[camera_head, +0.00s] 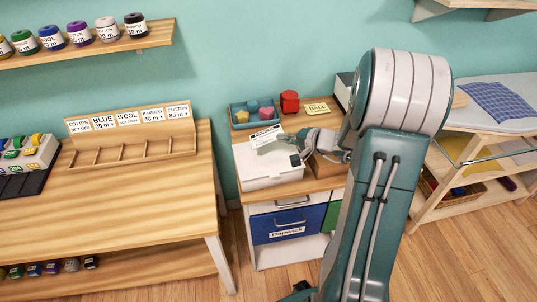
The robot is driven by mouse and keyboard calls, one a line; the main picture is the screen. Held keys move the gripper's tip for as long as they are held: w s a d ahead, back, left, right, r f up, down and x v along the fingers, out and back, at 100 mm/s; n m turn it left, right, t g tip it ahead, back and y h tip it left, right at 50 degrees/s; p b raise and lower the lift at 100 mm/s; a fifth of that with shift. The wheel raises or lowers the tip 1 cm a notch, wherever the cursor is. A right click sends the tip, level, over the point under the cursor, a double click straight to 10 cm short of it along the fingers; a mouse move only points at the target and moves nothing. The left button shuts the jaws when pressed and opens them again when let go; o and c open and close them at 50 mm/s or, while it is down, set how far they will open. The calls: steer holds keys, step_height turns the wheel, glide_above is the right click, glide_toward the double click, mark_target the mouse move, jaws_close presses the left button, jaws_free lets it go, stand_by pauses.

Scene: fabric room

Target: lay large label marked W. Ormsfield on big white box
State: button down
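A big white box (262,178) stands on top of a wooden-topped cabinet, left of my arm. A white label (266,136) with small dark print shows at the box's back edge, beside my fingers. Its print is too small to read, and I cannot tell whether it rests on the box or is held. My gripper (293,150) reaches in from the right, over the box's right side. Its fingers are small and partly overlapped, so their opening and any hold on the label are unclear.
Behind the box are a blue-grey tray (241,125) of small coloured things, a red object (289,101) and a yellow BALL card (317,108). A brown box (325,168) stands close to my gripper. A wooden table (130,195) with a label rack (130,135) is at left.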

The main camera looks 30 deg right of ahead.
steer(key=shift+a+f, duration=0.8)
steer(key=shift+f, duration=0.35)
steer(key=shift+d+f, duration=0.3)
steer(key=shift+f, duration=0.3)
steer(key=shift+d+f, duration=0.3)
steer(key=shift+f, duration=0.3)
steer(key=shift+d+f, duration=0.3)
steer(key=shift+d, duration=0.05)
steer(key=shift+a, duration=0.35)
steer(key=c, duration=1)
jaws_free()
steer(key=shift+a+r, duration=0.1)
steer(key=shift+a, duration=0.25)
steer(key=shift+o, duration=0.2)
steer(key=shift+d, duration=0.5)
steer(key=shift+s+d+r, duration=0.1)
steer(key=shift+s+d, duration=0.15)
steer(key=shift+s, duration=0.05)
steer(key=v, duration=0.3)
steer(key=shift+s+a+r, duration=0.1)
steer(key=shift+s+a, duration=0.1)
steer(key=v, duration=0.4)
steer(key=shift+w+d, duration=0.1)
